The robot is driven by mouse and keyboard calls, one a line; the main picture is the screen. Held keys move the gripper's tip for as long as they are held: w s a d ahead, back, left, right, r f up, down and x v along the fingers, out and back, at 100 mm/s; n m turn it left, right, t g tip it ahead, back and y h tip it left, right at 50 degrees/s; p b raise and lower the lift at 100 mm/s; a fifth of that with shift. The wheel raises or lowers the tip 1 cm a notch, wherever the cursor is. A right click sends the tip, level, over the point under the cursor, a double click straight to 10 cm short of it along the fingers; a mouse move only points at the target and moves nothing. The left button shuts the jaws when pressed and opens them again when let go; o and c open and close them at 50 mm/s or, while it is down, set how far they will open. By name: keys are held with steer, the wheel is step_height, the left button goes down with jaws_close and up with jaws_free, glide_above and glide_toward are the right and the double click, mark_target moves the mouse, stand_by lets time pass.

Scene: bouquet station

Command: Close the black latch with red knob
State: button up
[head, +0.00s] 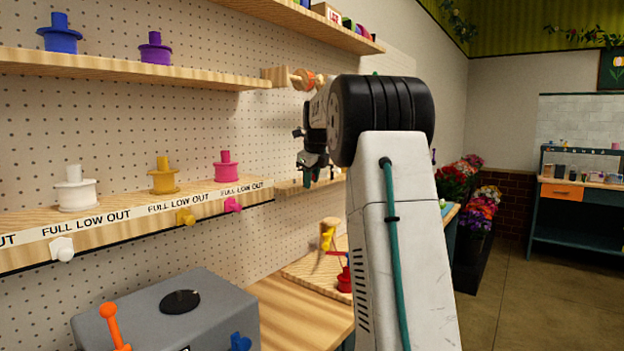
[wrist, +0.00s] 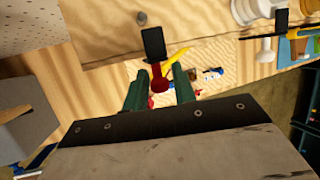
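The black latch (wrist: 153,42) with the red knob (wrist: 159,84) shows in the wrist view, on or just in front of a pale wooden board. Its black plate stands above, and the red stem runs down to the round knob. My gripper (wrist: 159,88) has its two green fingers apart, one on each side of the knob in this view. A gap shows between the knob and each finger, and its depth is hard to judge. In the head view my gripper (head: 311,170) hangs near the pegboard, and I cannot make out this latch there.
A yellow piece (wrist: 179,54) lies close beside the red stem. In the head view, a grey box (head: 215,310) and a red spool (head: 345,278) stand low on the bench.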

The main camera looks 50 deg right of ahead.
steer(key=v, duration=0.8)
stand_by(0.6)
